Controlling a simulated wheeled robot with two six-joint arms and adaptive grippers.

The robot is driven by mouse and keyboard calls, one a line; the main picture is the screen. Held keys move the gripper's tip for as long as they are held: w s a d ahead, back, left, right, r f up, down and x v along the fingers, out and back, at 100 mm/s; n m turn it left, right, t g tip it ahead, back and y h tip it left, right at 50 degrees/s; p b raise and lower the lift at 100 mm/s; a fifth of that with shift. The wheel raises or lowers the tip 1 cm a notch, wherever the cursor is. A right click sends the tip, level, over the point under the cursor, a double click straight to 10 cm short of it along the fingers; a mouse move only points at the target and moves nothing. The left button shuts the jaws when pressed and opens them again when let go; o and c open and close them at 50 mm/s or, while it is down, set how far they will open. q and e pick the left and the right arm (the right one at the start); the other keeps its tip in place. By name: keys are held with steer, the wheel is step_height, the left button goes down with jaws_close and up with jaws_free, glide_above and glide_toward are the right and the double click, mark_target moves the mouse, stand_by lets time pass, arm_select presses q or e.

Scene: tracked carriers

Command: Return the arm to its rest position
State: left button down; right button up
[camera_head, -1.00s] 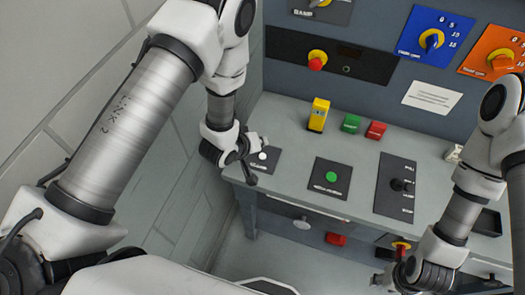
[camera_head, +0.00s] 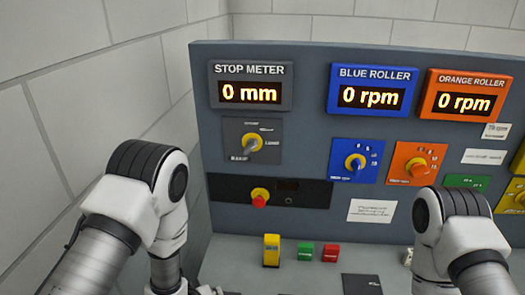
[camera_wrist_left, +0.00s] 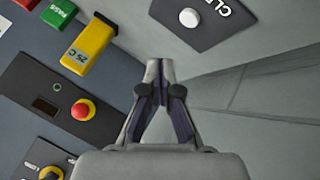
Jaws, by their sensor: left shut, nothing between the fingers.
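My left gripper (camera_wrist_left: 160,68) shows in the left wrist view with its fingertips together and nothing between them. It is apart from the desk and panel parts around it in that view. My left arm (camera_head: 135,200) comes in from the lower left of the head view. Its gripper is almost wholly cut off by the bottom edge there. My right arm (camera_head: 460,235) shows at the lower right of the head view, and its gripper is out of the frame.
A grey panel carries a stop meter (camera_head: 251,93) at 0 mm, a blue roller display (camera_head: 371,96) and an orange roller display (camera_head: 466,103), both 0 rpm. A red button (camera_head: 259,198) sits below. A yellow block (camera_head: 271,250), green block (camera_head: 305,252) and red block (camera_head: 330,253) stand on the desk.

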arm_select(q)
steer(key=s+a+f+m+g+y, duration=0.1)
steer(key=s+a+f+g, duration=0.2)
steer(key=s, duration=0.6)
steer(key=s+a+f+m+g+y, duration=0.1)
steer(key=s+a+f+m+g, duration=0.15)
steer(key=s, duration=0.55)
steer(key=s+a+f+m+g+y, duration=0.1)
steer(key=s+a+f+g, duration=0.2)
steer(key=s, duration=0.6)
step_height(320, 180, down, 9)
steer(key=b, duration=1)
steer(key=shift+a, duration=0.25)
steer(key=shift+w+f, duration=0.1)
